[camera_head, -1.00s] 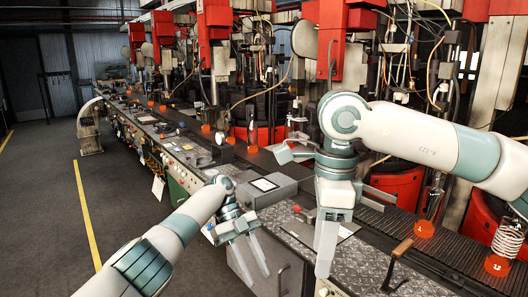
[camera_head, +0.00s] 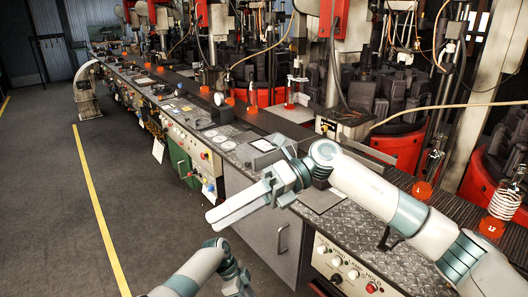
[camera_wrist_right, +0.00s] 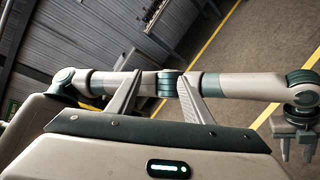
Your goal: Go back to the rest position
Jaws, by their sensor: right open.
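My right gripper (camera_head: 238,207) reaches in from the right in the head view, over the floor just in front of the bench edge. In the right wrist view its two fingers (camera_wrist_right: 160,98) stand apart with nothing between them. My left gripper (camera_head: 238,283) is low at the bottom edge of the head view, partly cut off. It also shows at the right of the right wrist view (camera_wrist_right: 296,138), hanging with its fingers apart and empty. My left arm crosses behind the right fingers in that view.
A long metal bench (camera_head: 238,147) with control panels runs from the front right to the back left. Red-based moulding machines (camera_head: 400,145) stand behind it. Orange-based parts (camera_head: 492,226) sit along the bench. Open grey floor (camera_head: 50,200) with a yellow line (camera_head: 95,200) lies to the left.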

